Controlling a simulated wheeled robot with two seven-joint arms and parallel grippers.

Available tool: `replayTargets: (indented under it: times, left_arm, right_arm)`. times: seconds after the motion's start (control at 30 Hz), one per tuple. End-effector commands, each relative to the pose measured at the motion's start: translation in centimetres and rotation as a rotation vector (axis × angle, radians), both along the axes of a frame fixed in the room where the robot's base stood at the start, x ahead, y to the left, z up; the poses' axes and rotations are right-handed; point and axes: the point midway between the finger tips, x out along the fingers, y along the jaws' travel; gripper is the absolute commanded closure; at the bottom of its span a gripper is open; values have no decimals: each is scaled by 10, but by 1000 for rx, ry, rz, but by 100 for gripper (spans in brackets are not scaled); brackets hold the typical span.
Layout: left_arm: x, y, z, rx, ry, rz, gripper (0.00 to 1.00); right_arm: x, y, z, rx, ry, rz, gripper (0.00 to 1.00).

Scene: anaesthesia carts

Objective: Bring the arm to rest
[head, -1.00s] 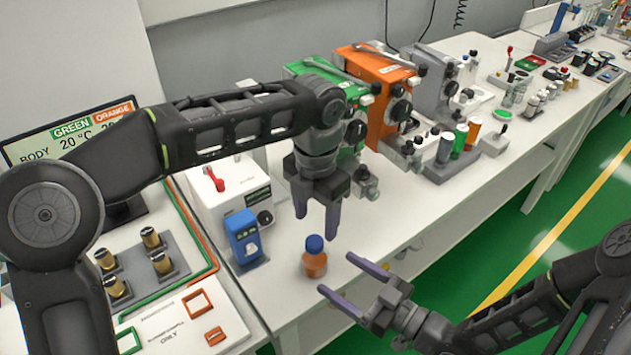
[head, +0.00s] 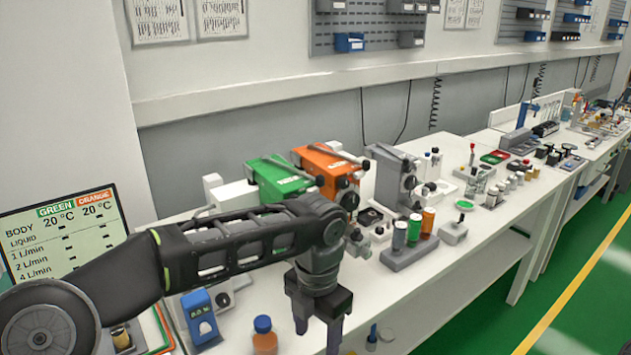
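My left arm reaches in from the left across the bench. Its gripper (head: 318,328) hangs pointing down over the bench top, with its two purple-grey fingers apart and nothing seen between them. The lower fingertip runs close to the bottom edge of the picture. An orange bottle with a blue cap (head: 264,338) stands to the left of this gripper, apart from it in the picture. My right arm and gripper are out of view.
A blue device (head: 200,318) stands left of the bottle. Behind my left arm are a green unit (head: 281,179), an orange unit (head: 330,172) and a grey unit (head: 394,180). A monitor (head: 68,238) is at the left. Green floor lies at the right.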

Motion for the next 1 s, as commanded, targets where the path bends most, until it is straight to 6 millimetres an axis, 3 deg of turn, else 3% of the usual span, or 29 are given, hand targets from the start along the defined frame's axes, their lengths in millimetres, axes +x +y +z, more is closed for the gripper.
replayTargets:
  times: [0.33, 0.67, 0.83, 1.0]
  left_arm:
    - [7, -10, 0, -45, -26, 210, 42]
    - [18, -53, -8, -227, -25, 643, 42]
    - [17, -83, -33, -362, 75, 1047, 42]
    - [10, -106, -93, -459, 336, 1688, 42]
  right_arm:
    - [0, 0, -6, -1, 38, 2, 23]
    - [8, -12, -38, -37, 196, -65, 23]
    - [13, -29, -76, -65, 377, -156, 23]
    - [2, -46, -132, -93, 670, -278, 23]
